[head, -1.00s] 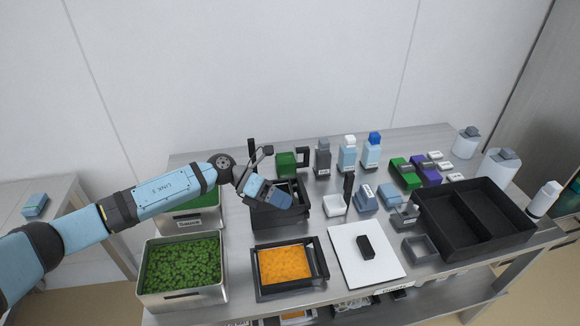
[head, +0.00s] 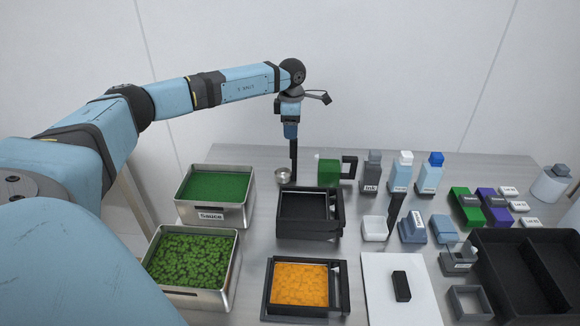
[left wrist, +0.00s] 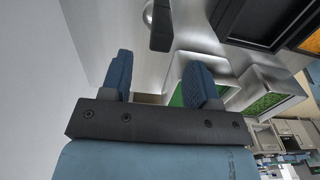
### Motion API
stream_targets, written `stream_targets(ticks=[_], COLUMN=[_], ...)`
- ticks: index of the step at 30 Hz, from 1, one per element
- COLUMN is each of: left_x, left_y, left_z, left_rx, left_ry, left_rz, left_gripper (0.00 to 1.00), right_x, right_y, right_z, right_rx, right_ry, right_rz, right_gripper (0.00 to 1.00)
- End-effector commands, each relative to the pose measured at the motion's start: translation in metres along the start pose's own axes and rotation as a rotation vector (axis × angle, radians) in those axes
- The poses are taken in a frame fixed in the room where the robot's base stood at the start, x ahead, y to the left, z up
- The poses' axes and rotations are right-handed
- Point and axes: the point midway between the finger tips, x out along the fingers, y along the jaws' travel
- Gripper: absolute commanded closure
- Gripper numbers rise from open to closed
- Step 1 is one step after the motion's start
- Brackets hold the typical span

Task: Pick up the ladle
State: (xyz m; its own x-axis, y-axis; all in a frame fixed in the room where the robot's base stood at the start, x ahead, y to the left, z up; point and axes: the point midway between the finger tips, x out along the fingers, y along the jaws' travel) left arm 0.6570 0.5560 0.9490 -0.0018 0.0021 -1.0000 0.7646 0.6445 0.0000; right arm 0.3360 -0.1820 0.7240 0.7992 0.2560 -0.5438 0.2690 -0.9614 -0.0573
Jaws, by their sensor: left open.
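The ladle stands at the back of the steel table, its black handle (head: 293,160) upright and its small metal bowl (head: 282,175) at the bottom, beside the sauce container. My left gripper (head: 291,136) points down over the top of the handle in the head view. In the left wrist view the gripper (left wrist: 158,70) is open, with nothing between its two blue fingers. The handle end (left wrist: 160,35) shows just beyond the fingertips, with part of the bowl (left wrist: 148,12) at the top edge. Whether they touch is unclear. My right gripper is not in view.
The sauce container (head: 216,216) holds green content, with another green-filled container (head: 232,277) in front. A green mug-like block (head: 328,170) and bottles (head: 401,170) stand further right.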

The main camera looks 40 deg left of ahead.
Motion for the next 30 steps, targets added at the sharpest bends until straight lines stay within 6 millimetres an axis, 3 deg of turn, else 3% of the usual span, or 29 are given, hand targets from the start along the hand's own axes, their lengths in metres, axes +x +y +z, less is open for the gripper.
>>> stream_targets(ticks=[3,11,19,26,27,30], left_x=[0.016,0.032,0.071,0.075,0.075,0.074], left_y=[0.000,0.000,0.000,0.000,0.000,0.000], left_z=[0.001,0.000,-0.002,-0.001,-0.001,-0.001], left_rx=[0.001,0.000,0.000,0.001,0.001,0.001], left_ry=[-0.001,-0.001,-0.001,-0.004,-0.004,-0.003], left_rz=[-0.001,-0.001,-0.002,0.000,0.000,0.000], left_gripper=[0.45,0.45,0.45,0.45,0.47,0.70], right_x=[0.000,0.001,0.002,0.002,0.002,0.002], right_y=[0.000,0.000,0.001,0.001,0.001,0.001], right_z=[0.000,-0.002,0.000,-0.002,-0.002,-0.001], right_rx=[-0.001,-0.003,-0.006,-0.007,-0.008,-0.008], right_ry=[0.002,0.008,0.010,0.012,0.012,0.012], right_rz=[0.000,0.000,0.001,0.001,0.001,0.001], right_gripper=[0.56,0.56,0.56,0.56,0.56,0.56])
